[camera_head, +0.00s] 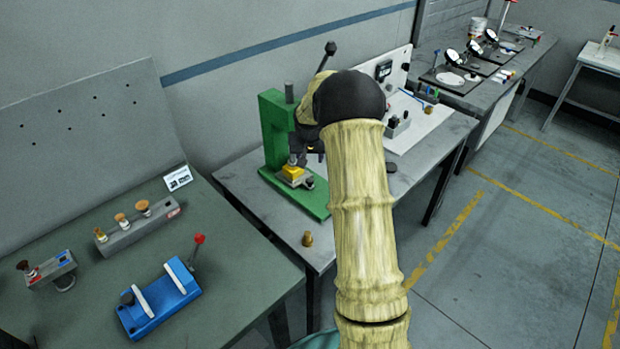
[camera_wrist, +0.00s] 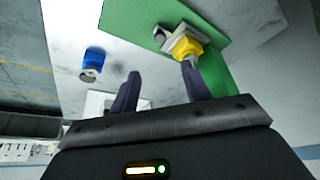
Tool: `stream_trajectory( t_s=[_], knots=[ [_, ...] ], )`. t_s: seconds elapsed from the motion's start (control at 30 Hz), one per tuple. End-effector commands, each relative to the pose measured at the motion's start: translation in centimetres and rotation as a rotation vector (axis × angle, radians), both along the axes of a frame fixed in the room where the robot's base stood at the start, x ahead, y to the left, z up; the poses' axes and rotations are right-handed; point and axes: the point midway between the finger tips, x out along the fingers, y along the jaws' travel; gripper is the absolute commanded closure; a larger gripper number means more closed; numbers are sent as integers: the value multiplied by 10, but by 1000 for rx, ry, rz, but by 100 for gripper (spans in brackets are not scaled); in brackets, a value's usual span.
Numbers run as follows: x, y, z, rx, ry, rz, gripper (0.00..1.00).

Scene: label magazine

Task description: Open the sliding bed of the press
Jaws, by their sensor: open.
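The green press (camera_head: 274,130) stands on the grey table, with its green base plate (camera_head: 318,207) extending forward. A small grey bed with a yellow block (camera_head: 292,171) on it sits low at the press; a grey round knob (camera_head: 309,182) is at its front. In the wrist view the yellow block (camera_wrist: 187,45) and the knob (camera_wrist: 160,34) show just beyond the fingertips. My gripper (camera_wrist: 162,80) is open, its two dark fingers apart with nothing between them. The fingers appear apart from the bed. In the head view my arm hides much of the gripper and the press's right side.
A brass piece (camera_head: 307,240) stands near the grey table's front edge. A blue fixture with a red-knobbed lever (camera_head: 160,298) lies on the left table. A blue object (camera_wrist: 93,60) shows left in the wrist view. A white panel with fittings stands behind my arm. The floor at right is clear.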

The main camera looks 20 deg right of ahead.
Motion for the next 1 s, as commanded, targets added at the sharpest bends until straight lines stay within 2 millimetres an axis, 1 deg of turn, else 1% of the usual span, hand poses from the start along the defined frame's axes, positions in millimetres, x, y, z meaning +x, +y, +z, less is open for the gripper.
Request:
stream_trajectory(
  t_s=[0.5,1.0],
  knots=[
    [26,-12,-71,0,4,1,53],
    [50,-23,-132,0,2,2,53]
  ],
)
